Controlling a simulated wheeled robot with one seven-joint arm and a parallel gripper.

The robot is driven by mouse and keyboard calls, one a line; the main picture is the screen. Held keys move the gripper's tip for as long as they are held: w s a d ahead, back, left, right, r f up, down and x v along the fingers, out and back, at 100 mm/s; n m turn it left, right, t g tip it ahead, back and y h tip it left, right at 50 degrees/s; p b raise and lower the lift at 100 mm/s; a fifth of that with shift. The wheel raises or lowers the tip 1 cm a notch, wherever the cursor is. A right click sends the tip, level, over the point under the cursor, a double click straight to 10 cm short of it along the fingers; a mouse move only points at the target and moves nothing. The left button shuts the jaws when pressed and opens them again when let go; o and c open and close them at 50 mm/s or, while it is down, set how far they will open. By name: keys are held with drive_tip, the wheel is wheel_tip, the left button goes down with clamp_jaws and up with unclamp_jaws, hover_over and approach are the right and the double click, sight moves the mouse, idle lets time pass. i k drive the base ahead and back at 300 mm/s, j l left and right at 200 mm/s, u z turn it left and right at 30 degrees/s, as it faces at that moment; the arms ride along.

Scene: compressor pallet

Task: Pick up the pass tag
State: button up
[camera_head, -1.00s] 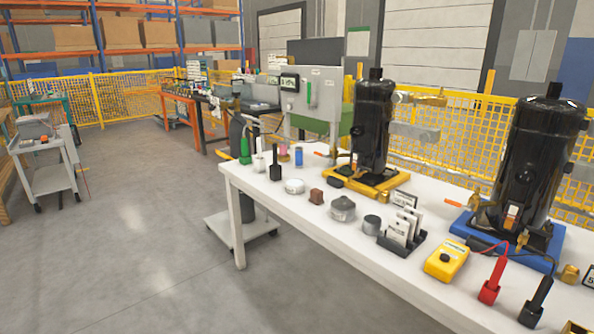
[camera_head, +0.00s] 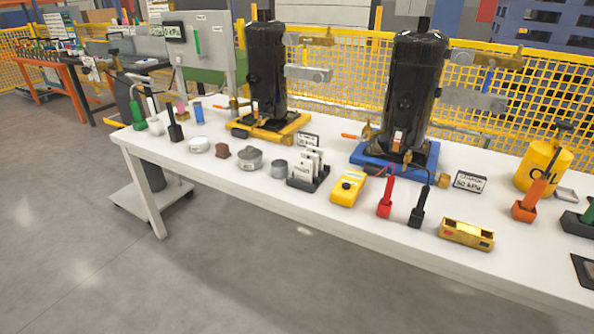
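Several white cards or tags (camera_head: 309,165) stand upright in a black rack (camera_head: 320,181) near the front edge of the white table (camera_head: 285,210). Their print is too small to read, so I cannot tell which one is the pass tag. A separate small white sign (camera_head: 308,140) stands just behind the rack. My gripper is not in view.
Two black compressors stand behind. Floor in front is clear.

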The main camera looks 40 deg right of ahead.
sight(303, 167)
drive_tip(key=i+l, duration=0.3)
drive_tip(key=i, duration=0.2)
drive_tip(key=i+l+u, duration=0.1)
drive_tip(key=i+l, duration=0.2)
drive_tip(key=i, duration=0.2)
